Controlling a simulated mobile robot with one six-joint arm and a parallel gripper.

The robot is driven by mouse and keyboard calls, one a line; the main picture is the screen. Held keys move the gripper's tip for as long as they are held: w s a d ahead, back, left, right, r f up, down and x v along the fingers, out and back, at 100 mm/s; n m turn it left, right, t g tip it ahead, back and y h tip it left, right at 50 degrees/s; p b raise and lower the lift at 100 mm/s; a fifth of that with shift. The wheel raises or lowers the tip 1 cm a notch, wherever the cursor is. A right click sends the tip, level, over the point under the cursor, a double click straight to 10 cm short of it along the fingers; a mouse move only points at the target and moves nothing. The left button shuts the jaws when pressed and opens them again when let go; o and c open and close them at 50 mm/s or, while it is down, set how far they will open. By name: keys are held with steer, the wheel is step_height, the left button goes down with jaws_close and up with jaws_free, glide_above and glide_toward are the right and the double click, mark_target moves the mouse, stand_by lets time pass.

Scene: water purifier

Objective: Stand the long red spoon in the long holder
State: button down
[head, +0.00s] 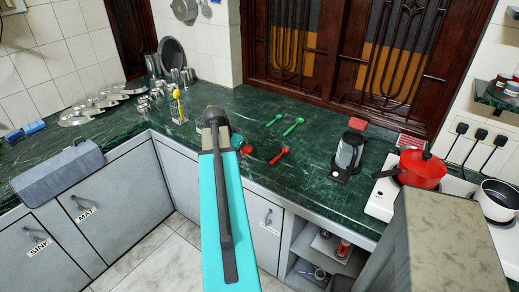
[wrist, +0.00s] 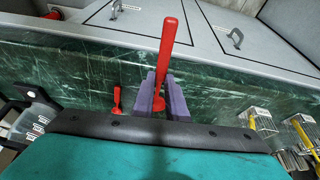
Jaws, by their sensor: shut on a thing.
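My gripper (wrist: 159,92) shows in the wrist view with its purple fingers shut on a long red spoon (wrist: 168,42). The spoon's handle points toward the top of that view, above the green counter. In the head view my arm hides most of the gripper and held spoon. Two wire holders show at the right of the wrist view, a nearer one (wrist: 262,118) and one at the edge (wrist: 294,122), with yellow utensils at them. The head view shows a holder (head: 177,114) with a yellow spoon (head: 178,95) upright, left of my arm. I cannot tell which holder is the long one.
A shorter-looking red spoon (head: 280,154) and two green spoons (head: 274,120) (head: 293,126) lie on the counter (head: 318,120) right of my arm. A blender-like appliance (head: 348,155) and red pot (head: 421,168) stand farther right. Steel dishes (head: 102,103) stand at the left.

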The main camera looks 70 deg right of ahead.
mark_target(244, 155)
steer(key=s, duration=0.1)
steer(key=s+d, duration=0.1)
steer(key=shift+s+d+f+m, duration=0.15)
steer(key=shift+s+d+m, duration=0.15)
steer(key=shift+s+m, duration=0.1)
steer(key=shift+d, duration=0.1)
steer(key=shift+d+f+p, duration=0.25)
steer(key=shift+d+p, duration=0.5)
steer(key=shift+d, duration=1.6)
steer(key=shift+d+f+p, duration=0.2)
steer(key=shift+d+p, duration=0.55)
steer(key=shift+d, duration=1.55)
steer(key=shift+d+f+p, duration=0.25)
steer(key=shift+d+p, duration=0.5)
steer(key=shift+d, duration=1.6)
steer(key=shift+d+p, duration=0.35)
steer(key=shift+d, duration=0.5)
steer(key=shift+f+p, duration=0.8)
steer(key=shift+f, duration=0.85)
